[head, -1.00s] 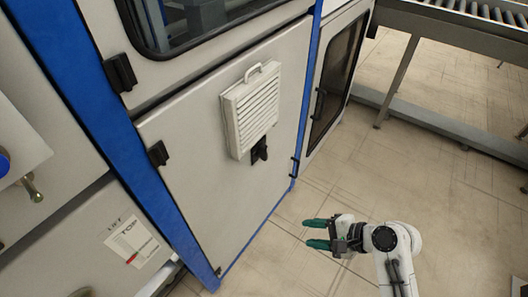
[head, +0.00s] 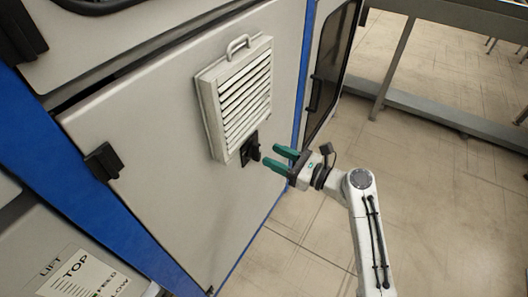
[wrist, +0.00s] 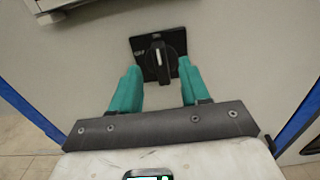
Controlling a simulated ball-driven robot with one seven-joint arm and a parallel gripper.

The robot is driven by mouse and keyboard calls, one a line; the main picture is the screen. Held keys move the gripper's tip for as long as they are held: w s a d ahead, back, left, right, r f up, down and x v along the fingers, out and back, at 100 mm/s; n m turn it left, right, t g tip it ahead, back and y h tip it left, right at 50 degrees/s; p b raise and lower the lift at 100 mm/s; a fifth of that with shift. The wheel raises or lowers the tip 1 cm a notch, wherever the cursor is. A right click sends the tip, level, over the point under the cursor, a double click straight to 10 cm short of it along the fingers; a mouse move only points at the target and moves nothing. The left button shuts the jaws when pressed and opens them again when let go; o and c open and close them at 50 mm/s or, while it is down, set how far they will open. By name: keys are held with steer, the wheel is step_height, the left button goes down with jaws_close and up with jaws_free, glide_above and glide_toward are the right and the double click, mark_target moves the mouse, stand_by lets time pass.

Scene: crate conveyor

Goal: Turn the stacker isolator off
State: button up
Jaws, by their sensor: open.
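The isolator is a black rotary switch (head: 250,150) on the light grey cabinet door, just below a vented white box. In the wrist view the black switch (wrist: 158,58) shows a square plate and a knob with a pale mark on its upper part. Lettering that looks like "OFF" is at the plate's left. My gripper (head: 281,158) has green fingers, open and pointing at the switch. In the wrist view my gripper (wrist: 158,85) has its fingertips on either side of the knob's lower part. I cannot tell whether they touch the knob.
The louvred white box (head: 237,97) with a handle juts from the door (head: 150,150) right above the switch. Blue frame posts (head: 90,200) edge the door. A conveyor frame (head: 430,122) stands at the right. The floor (head: 420,220) between is clear.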

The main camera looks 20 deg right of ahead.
mark_target(260, 150)
steer(key=shift+x, duration=2.1)
jaws_close()
